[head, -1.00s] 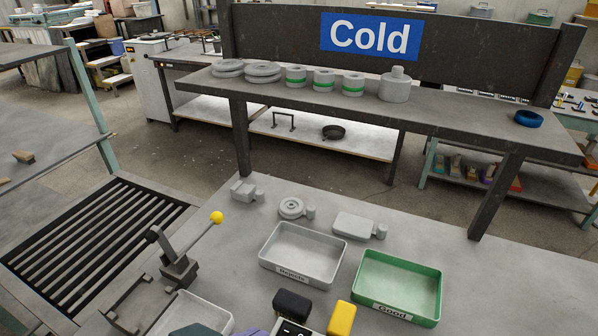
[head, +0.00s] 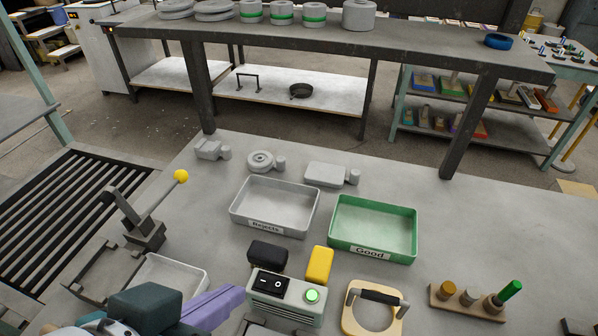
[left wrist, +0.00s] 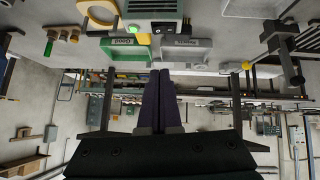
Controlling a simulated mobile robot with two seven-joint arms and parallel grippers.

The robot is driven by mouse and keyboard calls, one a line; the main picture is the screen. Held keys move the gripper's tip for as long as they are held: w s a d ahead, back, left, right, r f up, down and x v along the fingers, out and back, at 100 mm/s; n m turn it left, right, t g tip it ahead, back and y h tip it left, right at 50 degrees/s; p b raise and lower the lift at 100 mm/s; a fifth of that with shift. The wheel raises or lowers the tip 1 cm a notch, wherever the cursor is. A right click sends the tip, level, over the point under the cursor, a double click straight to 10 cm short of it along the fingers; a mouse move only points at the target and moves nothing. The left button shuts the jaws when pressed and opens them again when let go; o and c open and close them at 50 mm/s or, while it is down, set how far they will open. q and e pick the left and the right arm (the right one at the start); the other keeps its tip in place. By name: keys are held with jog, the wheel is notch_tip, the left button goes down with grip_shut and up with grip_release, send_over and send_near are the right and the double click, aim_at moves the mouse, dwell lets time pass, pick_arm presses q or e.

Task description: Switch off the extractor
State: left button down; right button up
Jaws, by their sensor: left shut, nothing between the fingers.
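The extractor's switch box appears to be the grey vented box (head: 285,300) at the lower middle of the head view. It has a black rocker switch (head: 270,283) marked with I and O, and a green button (head: 312,296) that is lit. In the left wrist view the box (left wrist: 152,12) is at the top edge, upside down, with its green light showing. My left gripper (head: 240,293), with purple fingers, is shut and empty, its tips just left of the box. In the left wrist view its fingers (left wrist: 160,72) are together. My right gripper is not in view.
Behind the box are a black block (head: 267,253), a yellow block (head: 319,265), a grey Rejects tray (head: 240,228) and a green Good tray (head: 345,246). A handled frame (head: 350,320) stands right. A lever with a yellow knob (head: 181,177) stands left.

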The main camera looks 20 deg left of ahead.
pick_arm(q)
jog(key=b, duration=0.2)
send_over(276, 284)
jog(key=s, duration=0.2)
jog(key=f, duration=0.7)
jog(key=shift+w+a+f, duration=0.1)
jog(key=shift+a+f, duration=0.2)
jog(key=shift+s+d+f+b, duration=0.1)
jog(key=shift+f+b, duration=0.05)
jog(key=shift+f, duration=0.45)
jog(key=shift+s+d+f+b, duration=0.1)
jog(key=shift+f+b, duration=0.05)
jog(key=shift+f, duration=0.9)
jog(key=shift+d+f+b, duration=0.15)
jog(key=shift+f+b, duration=0.25)
jog(key=shift+a, duration=0.2)
